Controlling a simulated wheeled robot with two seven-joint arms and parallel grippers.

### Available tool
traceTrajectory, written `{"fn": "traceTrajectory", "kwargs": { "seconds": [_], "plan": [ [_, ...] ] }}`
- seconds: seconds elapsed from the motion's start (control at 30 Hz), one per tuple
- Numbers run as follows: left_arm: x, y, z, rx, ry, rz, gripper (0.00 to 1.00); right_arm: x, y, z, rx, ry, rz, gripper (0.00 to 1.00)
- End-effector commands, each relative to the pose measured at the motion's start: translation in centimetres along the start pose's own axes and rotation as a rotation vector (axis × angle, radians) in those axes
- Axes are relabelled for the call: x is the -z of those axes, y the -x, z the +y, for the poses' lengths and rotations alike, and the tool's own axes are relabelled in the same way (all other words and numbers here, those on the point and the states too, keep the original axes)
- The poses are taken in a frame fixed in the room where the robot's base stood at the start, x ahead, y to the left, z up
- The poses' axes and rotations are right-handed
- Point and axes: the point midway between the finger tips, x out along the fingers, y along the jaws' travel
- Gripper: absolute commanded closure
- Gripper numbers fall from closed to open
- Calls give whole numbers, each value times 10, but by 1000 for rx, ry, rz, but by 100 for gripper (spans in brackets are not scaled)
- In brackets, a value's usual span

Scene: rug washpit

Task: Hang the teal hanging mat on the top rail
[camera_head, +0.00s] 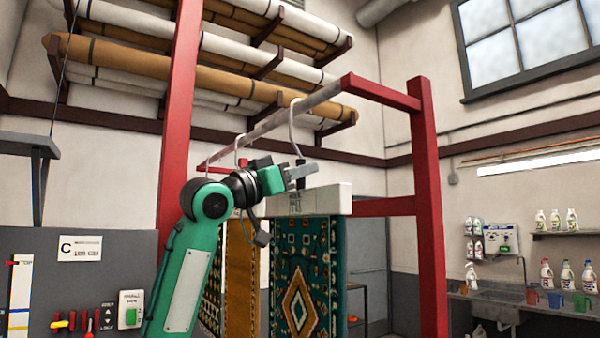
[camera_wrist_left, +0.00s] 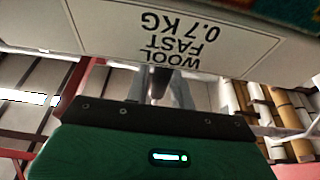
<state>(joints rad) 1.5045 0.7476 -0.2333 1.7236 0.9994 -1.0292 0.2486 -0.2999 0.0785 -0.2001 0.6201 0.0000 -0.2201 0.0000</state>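The teal hanging mat (camera_head: 306,275) hangs upright below its white hanger bar (camera_head: 335,198), with a cream and orange diamond pattern. A pale hook (camera_head: 292,125) rises from a dark stem on the bar, its curved top level with the grey top rail (camera_head: 325,94). I cannot tell whether the hook rests on the rail. My left gripper (camera_head: 300,174) is at the dark stem just above the bar and appears shut on it. In the left wrist view its fingers (camera_wrist_left: 165,88) lie close together beneath the bar's upside-down label (camera_wrist_left: 185,38). My right gripper is out of view.
An ochre mat (camera_head: 242,280) hangs farther back, left of the teal mat. Red posts (camera_head: 428,200) and (camera_head: 180,110) flank the rail. Rolled rugs (camera_head: 200,75) lie on wall racks behind. A grey control panel (camera_head: 75,270) stands at lower left; a sink and bottles are at right.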

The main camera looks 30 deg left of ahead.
Motion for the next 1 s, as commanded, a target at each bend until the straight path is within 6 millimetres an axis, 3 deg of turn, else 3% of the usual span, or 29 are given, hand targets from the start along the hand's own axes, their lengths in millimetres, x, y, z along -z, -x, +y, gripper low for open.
{"fn": "traceTrajectory", "kwargs": {
  "seconds": [0.1, 0.47, 1.0],
  "plan": [
    [0, 0, 0, 0, 0, 0, 58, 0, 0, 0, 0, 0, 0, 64],
    [-2, 7, -1, 2, 0, -1, 58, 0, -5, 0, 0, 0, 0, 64],
    [-3, 116, 0, 2, -3, 1, 58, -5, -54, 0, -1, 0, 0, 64]
  ]
}}
